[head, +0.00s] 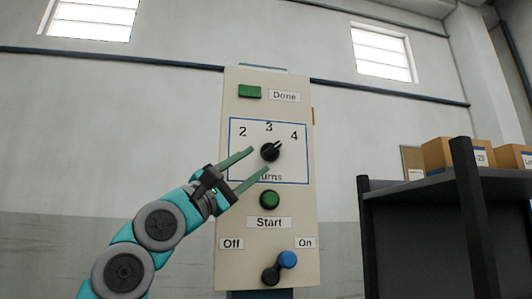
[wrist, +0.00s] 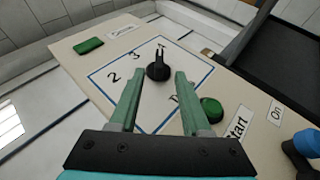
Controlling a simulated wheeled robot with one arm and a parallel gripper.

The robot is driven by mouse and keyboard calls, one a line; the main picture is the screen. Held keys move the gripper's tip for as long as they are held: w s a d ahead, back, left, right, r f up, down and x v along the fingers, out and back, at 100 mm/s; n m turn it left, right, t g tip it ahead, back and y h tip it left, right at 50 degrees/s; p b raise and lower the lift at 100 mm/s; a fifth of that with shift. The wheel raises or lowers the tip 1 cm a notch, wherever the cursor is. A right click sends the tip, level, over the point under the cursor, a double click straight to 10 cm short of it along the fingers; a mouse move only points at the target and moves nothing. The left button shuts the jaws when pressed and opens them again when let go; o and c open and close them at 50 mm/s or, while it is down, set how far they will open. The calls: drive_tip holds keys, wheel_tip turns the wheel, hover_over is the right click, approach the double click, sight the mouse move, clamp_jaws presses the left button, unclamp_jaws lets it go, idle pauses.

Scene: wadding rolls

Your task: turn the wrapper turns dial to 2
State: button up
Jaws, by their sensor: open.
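The black wrapper turns dial (head: 269,153) sits inside a blue-outlined square on the beige control panel (head: 232,90). The square is marked 2, 3 and 4, and the dial's pointer is turned to the upper right, toward 4. The dial (wrist: 158,70) also shows in the wrist view, between and just past the fingertips. My gripper (head: 259,160) is open and comes from the lower left, its green fingers spread on either side of the dial. The gripper (wrist: 158,76) holds nothing. Contact with the dial cannot be told. A finger partly covers the "Turns" label.
A green Start button (head: 270,200) sits just below the dial. A blue-tipped Off/On lever (head: 287,260), tilted toward On, is lower down. A green Done lamp (head: 249,91) is at the top. A dark shelf (head: 420,190) with cardboard boxes (head: 455,152) stands at right.

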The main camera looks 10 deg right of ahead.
sight(265, 155)
drive_tip(key=p+x, duration=0.1)
drive_tip(key=x, duration=0.4)
clamp_jaws()
idle(0.3)
drive_tip(key=shift+a, duration=0.1)
